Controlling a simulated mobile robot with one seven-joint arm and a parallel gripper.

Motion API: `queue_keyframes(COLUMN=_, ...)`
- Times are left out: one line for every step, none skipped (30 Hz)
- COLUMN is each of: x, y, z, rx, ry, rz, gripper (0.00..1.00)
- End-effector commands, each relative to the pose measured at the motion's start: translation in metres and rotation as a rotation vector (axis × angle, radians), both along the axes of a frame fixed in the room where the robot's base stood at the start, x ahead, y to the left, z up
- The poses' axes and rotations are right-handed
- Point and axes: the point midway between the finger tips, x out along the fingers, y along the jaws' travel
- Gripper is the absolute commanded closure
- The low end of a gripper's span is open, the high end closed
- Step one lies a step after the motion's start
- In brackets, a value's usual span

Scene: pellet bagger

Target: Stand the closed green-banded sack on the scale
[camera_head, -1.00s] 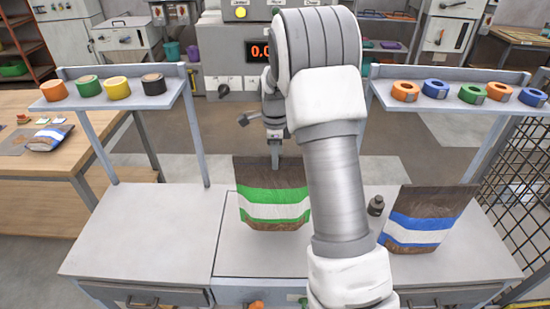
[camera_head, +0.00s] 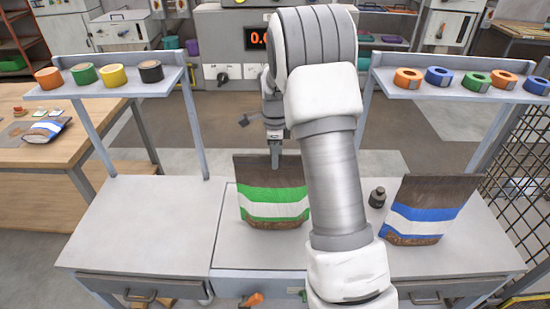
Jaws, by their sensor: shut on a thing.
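The green-banded sack (camera_head: 272,207) is brown with green and white bands and hangs or stands upright over the middle panel of the bench. Its flat top edge looks closed. My gripper (camera_head: 275,163) is shut on the top edge of this sack, with its fingers partly hidden. My arm covers the sack's right edge. I cannot tell whether the sack's bottom touches the surface. The scale is not clearly identifiable; a red digital display (camera_head: 258,38) on the cabinet behind is partly covered by my arm.
A blue-banded sack (camera_head: 428,205) stands on the right of the bench (camera_head: 145,225), beside a small dark weight (camera_head: 377,197). Shelves with tape rolls (camera_head: 115,74) (camera_head: 475,80) rise at both sides. The bench's left part is clear. A mesh fence (camera_head: 520,190) stands at right.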

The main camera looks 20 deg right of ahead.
Motion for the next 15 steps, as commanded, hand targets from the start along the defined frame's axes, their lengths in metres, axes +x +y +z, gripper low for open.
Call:
queue_keyframes(x=0.0009, y=-0.0001, z=-0.0004, rx=0.000, ry=-0.003, rz=0.000, gripper=1.00)
queue_keyframes(x=0.0010, y=-0.0001, z=-0.0013, rx=0.000, ry=-0.003, rz=0.000, gripper=1.00)
queue_keyframes(x=0.0010, y=-0.0001, z=-0.0024, rx=0.000, ry=-0.003, rz=0.000, gripper=1.00)
queue_keyframes(x=0.0010, y=-0.0001, z=-0.0032, rx=0.000, ry=-0.003, rz=0.000, gripper=1.00)
queue_keyframes(x=0.0010, y=-0.0001, z=-0.0040, rx=0.000, ry=-0.003, rz=0.000, gripper=1.00)
queue_keyframes(x=0.0010, y=0.0000, z=-0.0051, rx=0.000, ry=-0.003, rz=0.000, gripper=1.00)
queue_keyframes(x=0.0010, y=0.0000, z=-0.0058, rx=0.000, ry=-0.003, rz=0.000, gripper=1.00)
queue_keyframes(x=0.0010, y=0.0000, z=-0.0066, rx=-0.001, ry=-0.004, rz=0.000, gripper=1.00)
queue_keyframes(x=0.0010, y=0.0000, z=-0.0056, rx=-0.001, ry=-0.004, rz=0.000, gripper=0.82)
queue_keyframes(x=0.0010, y=0.0000, z=-0.0054, rx=-0.001, ry=-0.004, rz=0.000, gripper=0.77)
queue_keyframes(x=0.0010, y=-0.0001, z=-0.0055, rx=0.000, ry=-0.003, rz=0.000, gripper=0.71)
queue_keyframes(x=0.0009, y=-0.0001, z=-0.0056, rx=0.000, ry=-0.003, rz=0.000, gripper=0.64)
queue_keyframes(x=0.0008, y=-0.0001, z=-0.0058, rx=0.000, ry=-0.003, rz=0.000, gripper=0.58)
queue_keyframes(x=0.0007, y=-0.0001, z=-0.0059, rx=0.000, ry=-0.002, rz=0.000, gripper=0.53)
queue_keyframes(x=0.0006, y=0.0000, z=-0.0061, rx=0.000, ry=-0.002, rz=0.000, gripper=0.52)
